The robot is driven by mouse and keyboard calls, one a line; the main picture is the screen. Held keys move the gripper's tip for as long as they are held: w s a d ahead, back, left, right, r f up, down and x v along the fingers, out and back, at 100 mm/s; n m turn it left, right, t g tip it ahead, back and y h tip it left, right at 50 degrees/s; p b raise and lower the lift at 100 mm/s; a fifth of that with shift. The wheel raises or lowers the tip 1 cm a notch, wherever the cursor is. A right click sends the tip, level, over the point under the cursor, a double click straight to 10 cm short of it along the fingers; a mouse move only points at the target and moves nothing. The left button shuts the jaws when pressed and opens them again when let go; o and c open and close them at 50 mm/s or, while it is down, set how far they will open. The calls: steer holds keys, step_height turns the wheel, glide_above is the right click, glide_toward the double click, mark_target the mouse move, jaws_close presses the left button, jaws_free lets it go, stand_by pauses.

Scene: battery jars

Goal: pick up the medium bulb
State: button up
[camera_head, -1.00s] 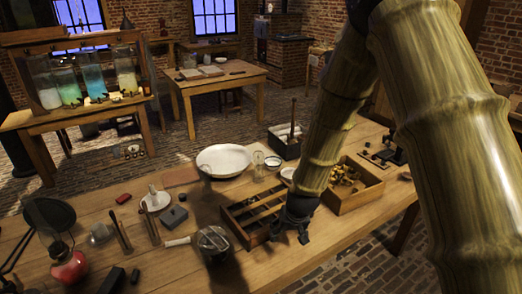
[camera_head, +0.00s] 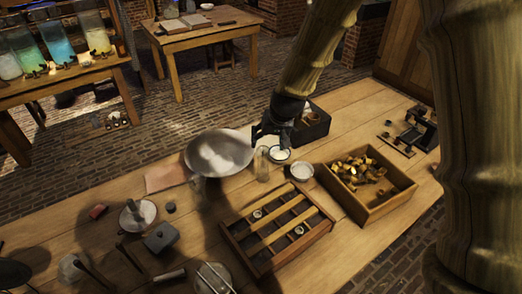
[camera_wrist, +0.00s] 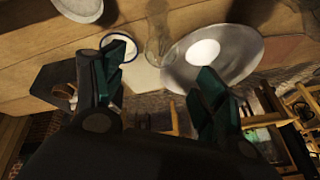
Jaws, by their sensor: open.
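I cannot tell for sure which thing is the medium bulb. A clear glass piece (camera_head: 262,163) stands on the table between the big round dish (camera_head: 222,150) and a small white bowl (camera_head: 279,154); it also shows in the wrist view (camera_wrist: 158,38), ahead of the gap between my fingers. Another clear rounded glass piece (camera_head: 72,268) lies at the lower left of the head view. My gripper (camera_head: 270,138) is open and empty above the table's far side, near the small bowl. Both dark-green fingers of my gripper (camera_wrist: 160,68) show spread apart in the wrist view.
A divided wooden tray (camera_head: 232,234) and a wooden box (camera_head: 372,212) of brass-coloured parts lie nearer. A dark box (camera_head: 318,124) stands behind my gripper. A second white bowl (camera_head: 300,171) sits beside the tray. Bare tabletop (camera_head: 365,115) lies at the upper right.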

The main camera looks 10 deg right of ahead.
mark_target(265, 149)
steer(key=x, duration=0.4)
steer(key=shift+w+f+p, duration=0.25)
steer(key=shift+p, duration=0.15)
steer(key=shift+s+r, duration=0.15)
steer(key=shift+s, duration=0.2)
steer(key=shift+a, duration=0.1)
steer(key=shift+p+x, duration=1.25)
steer(key=shift+x, duration=1.45)
steer(key=shift+s, duration=0.2)
steer(key=shift+c, duration=1)
steer(key=c, duration=0.8)
